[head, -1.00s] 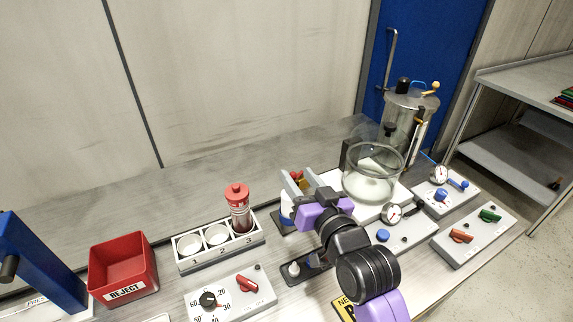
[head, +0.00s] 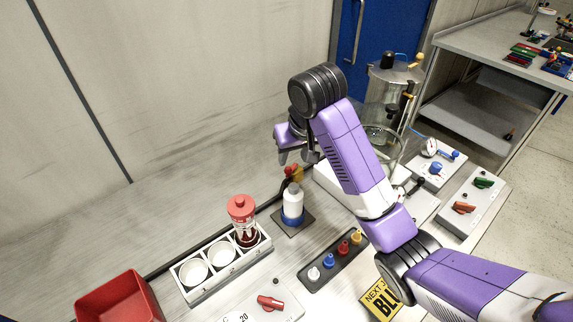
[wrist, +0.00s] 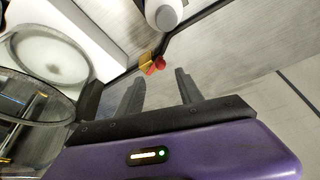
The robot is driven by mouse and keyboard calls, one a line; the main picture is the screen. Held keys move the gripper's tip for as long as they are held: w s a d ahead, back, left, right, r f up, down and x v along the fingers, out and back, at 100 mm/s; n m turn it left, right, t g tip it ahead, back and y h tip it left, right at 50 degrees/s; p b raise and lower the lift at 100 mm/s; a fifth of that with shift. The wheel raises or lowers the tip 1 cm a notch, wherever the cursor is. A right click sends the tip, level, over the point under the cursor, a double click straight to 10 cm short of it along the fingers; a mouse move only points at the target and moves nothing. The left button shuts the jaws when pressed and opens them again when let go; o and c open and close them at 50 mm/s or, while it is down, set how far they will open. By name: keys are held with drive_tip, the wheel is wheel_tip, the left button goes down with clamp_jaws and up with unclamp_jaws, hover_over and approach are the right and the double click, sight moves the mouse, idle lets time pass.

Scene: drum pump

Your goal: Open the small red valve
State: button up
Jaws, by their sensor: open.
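The small red valve shows as a red handle (head: 290,170) next to a brass-yellow body (head: 298,174), just behind the top of a white bottle (head: 293,200). In the wrist view the red handle (wrist: 158,64) lies just beyond my fingertips, near the middle, with the brass part beside it and the bottle (wrist: 164,12) above. My gripper (head: 298,156) is open and empty, and appears above and close to the valve. Its two fingers (wrist: 158,88) are apart, with the handle roughly in line with the gap. I cannot tell the exact height between them.
The bottle stands on a dark plate (head: 305,228). A rack of coloured pegs (head: 335,262) is in front. A tray with a red-capped vial (head: 241,222) and a red bin (head: 118,300) stand left. The back-left bench is clear.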

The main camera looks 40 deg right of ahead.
sight(288, 169)
drive_tip(key=x, duration=0.7)
drive_tip(key=shift+w+f, duration=0.15)
drive_tip(key=shift+f, duration=0.2)
drive_tip(key=shift+a+r, duration=0.1)
clamp_jaws()
